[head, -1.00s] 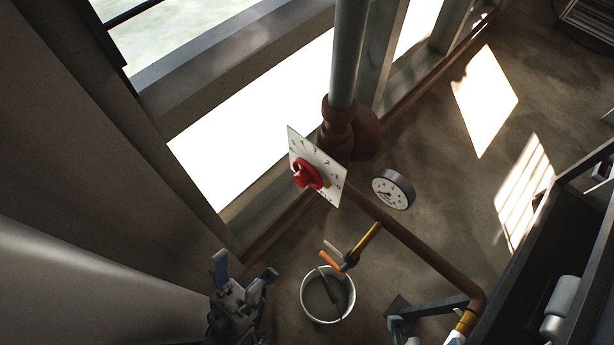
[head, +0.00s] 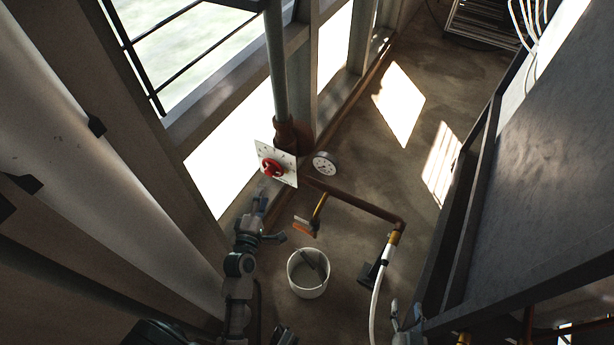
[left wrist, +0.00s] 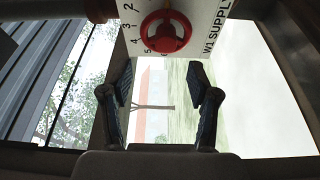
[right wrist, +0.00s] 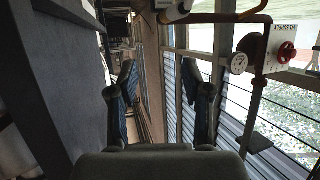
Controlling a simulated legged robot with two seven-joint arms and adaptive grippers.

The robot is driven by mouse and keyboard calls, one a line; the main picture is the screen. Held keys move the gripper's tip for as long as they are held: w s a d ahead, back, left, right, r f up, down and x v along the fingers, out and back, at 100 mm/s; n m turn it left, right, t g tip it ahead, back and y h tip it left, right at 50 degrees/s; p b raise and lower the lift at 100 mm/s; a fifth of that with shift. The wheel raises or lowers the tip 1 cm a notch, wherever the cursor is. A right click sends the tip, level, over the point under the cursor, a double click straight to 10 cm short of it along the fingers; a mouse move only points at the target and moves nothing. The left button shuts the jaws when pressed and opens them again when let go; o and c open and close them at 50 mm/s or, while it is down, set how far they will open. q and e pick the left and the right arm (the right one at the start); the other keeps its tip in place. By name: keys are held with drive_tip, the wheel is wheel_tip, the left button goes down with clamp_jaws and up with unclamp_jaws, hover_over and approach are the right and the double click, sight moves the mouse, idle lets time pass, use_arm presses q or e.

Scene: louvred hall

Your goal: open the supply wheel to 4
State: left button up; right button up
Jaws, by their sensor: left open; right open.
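The red supply wheel (head: 271,168) sits on a white numbered dial plate (head: 287,172) by the wall pipe. In the left wrist view the wheel (left wrist: 166,32) is at the top, with several numbers and "W1 SUPPLY" printed on the plate (left wrist: 203,20). I cannot tell which number it is set to. My left gripper (head: 268,220) is open and empty, below the wheel and apart from it. My right gripper (head: 406,316) is open and empty at the lower right, far from the wheel. The wheel also shows at the upper right of the right wrist view (right wrist: 288,52).
A round gauge (head: 324,163) is just right of the plate. A brown pipe (head: 360,207) runs right from there, with an orange-handled tap (head: 304,227) above a white bucket (head: 308,273). A white hose (head: 376,295) hangs below the pipe end. A dark cabinet (head: 530,170) fills the right side.

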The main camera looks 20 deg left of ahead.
sight(269, 174)
use_arm(q)
drive_tip(key=b+x, duration=0.1)
drive_tip(key=x, duration=0.1)
drive_tip(key=b+x, duration=0.1)
drive_tip(key=x, duration=0.2)
drive_tip(key=f+b+x, duration=0.1)
drive_tip(key=x, duration=0.2)
drive_tip(key=shift+w+f, duration=0.1)
drive_tip(key=shift+w, duration=0.15)
drive_tip(key=shift+w+a, duration=0.15)
drive_tip(key=shift+a, duration=0.05)
drive_tip(key=shift+w+a, duration=0.35)
drive_tip(key=shift+w+r+p, duration=0.2)
drive_tip(key=shift+w+p, duration=0.05)
drive_tip(key=shift+p, duration=0.05)
use_arm(e)
wheel_tip(269, 174, up, 6)
drive_tip(key=w+a+t+y, duration=0.1)
drive_tip(key=w+a+t, duration=0.1)
drive_tip(key=t, duration=0.3)
drive_tip(key=shift+r, duration=0.2)
use_arm(q)
drive_tip(key=shift+d, duration=0.1)
use_arm(e)
drive_tip(key=shift+w+d, duration=0.1)
use_arm(q)
drive_tip(key=shift+w, duration=0.1)
